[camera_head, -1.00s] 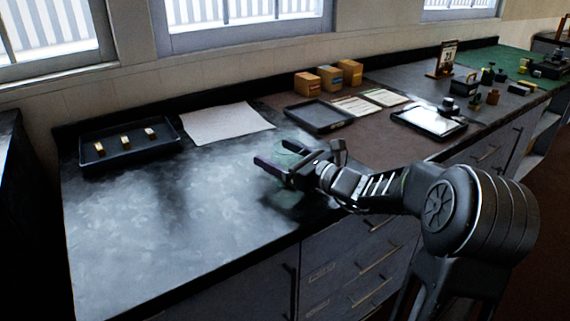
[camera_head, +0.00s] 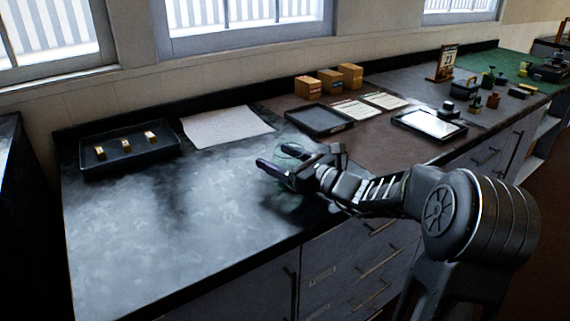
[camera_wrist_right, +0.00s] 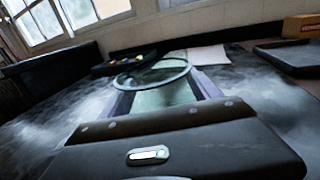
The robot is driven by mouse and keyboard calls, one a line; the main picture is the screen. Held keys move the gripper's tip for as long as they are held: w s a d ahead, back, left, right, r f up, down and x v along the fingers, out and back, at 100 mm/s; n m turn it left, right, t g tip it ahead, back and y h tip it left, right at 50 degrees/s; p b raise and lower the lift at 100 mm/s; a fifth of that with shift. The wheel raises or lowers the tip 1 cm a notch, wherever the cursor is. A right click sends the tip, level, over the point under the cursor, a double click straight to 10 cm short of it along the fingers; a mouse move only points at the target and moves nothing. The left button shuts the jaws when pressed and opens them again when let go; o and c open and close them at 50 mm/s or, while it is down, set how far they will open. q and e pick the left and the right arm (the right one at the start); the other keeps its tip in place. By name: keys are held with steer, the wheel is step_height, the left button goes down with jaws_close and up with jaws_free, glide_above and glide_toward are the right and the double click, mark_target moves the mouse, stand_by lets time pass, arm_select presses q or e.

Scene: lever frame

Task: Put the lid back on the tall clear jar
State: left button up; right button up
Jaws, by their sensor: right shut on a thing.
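The tall clear jar (camera_head: 291,151) is a faint greenish see-through shape near the front edge of the black worktop. In the right wrist view its clear body (camera_wrist_right: 165,97) stands between my fingers, with a round greenish rim (camera_wrist_right: 152,75) above them. I cannot tell whether this ring is the jar's own rim or a lid. My right gripper (camera_head: 274,157) reaches in from the right and is shut on the jar, one finger on each side. No separate lid can be made out. My left gripper is not in view.
A black tray (camera_head: 165,156) with three small brass blocks is at the back left, beside a white sheet (camera_head: 226,126). An empty dark tray (camera_head: 319,120), cards, three boxes (camera_head: 330,81) and a tablet (camera_head: 429,125) lie further right. The worktop left of my gripper is clear.

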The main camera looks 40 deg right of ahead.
step_height(320, 180, up, 10)
steer(key=shift+r+p, duration=0.1)
steer(key=shift+p, duration=0.65)
steer(key=o, duration=1.3)
jaws_close()
